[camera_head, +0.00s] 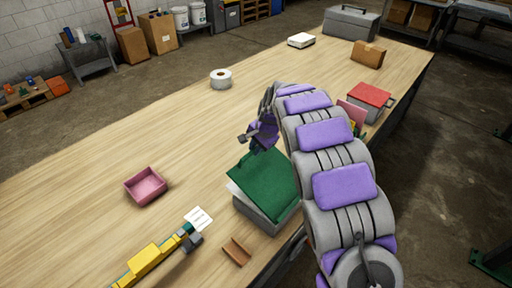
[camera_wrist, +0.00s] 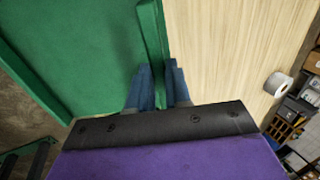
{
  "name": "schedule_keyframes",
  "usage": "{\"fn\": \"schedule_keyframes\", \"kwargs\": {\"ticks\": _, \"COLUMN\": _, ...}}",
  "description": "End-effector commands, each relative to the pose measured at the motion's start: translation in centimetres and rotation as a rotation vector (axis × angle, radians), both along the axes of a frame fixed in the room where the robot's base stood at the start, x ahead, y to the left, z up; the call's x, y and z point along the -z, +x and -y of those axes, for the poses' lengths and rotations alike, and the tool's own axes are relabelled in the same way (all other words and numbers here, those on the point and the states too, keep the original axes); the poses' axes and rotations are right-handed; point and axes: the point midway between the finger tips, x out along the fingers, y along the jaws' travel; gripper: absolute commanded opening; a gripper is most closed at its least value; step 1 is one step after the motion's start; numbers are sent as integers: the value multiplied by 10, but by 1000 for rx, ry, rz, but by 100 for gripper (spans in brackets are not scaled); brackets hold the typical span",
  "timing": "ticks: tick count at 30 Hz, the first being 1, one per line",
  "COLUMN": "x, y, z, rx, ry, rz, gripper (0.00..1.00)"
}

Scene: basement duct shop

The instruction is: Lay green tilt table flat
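The green tilt table (camera_head: 265,183) stands near the front edge of the workbench, its green top sloping above a grey base (camera_head: 268,218). A white sheet-like strip shows under the top's left side. My gripper (camera_head: 256,149) is at the top's far, upper edge. In the wrist view, the green top (camera_wrist: 75,50) fills the left, with a raised green lip (camera_wrist: 152,35) along its edge. My two blue fingers (camera_wrist: 160,72) point at this lip, one on each side of its end. A narrow gap shows between them; I cannot tell if they touch the lip.
On the wooden workbench (camera_head: 100,172) are a pink tray (camera_head: 146,185), a yellow tool (camera_head: 150,258), a white label (camera_head: 199,219), a brown angle piece (camera_head: 236,251) and a tape roll (camera_head: 220,79). A red-topped box (camera_head: 369,97) stands right of my arm. The bench's middle left is clear.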

Motion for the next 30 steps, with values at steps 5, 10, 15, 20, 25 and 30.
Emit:
{"fn": "schedule_keyframes", "kwargs": {"ticks": 5, "x": 0, "y": 0, "z": 0, "rx": 0, "ry": 1, "rz": 1, "gripper": 0}}
{"fn": "schedule_keyframes", "kwargs": {"ticks": 10, "x": 0, "y": 0, "z": -1, "rx": 0, "ry": 0, "rz": 1, "gripper": 0}}
{"fn": "schedule_keyframes", "kwargs": {"ticks": 15, "x": -1, "y": 0, "z": -1, "rx": 0, "ry": 1, "rz": 2, "gripper": 0}}
{"fn": "schedule_keyframes", "kwargs": {"ticks": 20, "x": -1, "y": 1, "z": -1, "rx": 0, "ry": -1, "rz": 0, "gripper": 0}}
{"fn": "schedule_keyframes", "kwargs": {"ticks": 25, "x": 6, "y": 3, "z": -3, "rx": 1, "ry": -33, "rz": -30, "gripper": 0}}
{"fn": "schedule_keyframes", "kwargs": {"ticks": 30, "x": 19, "y": 7, "z": -7, "rx": 0, "ry": -76, "rz": -63, "gripper": 0}}
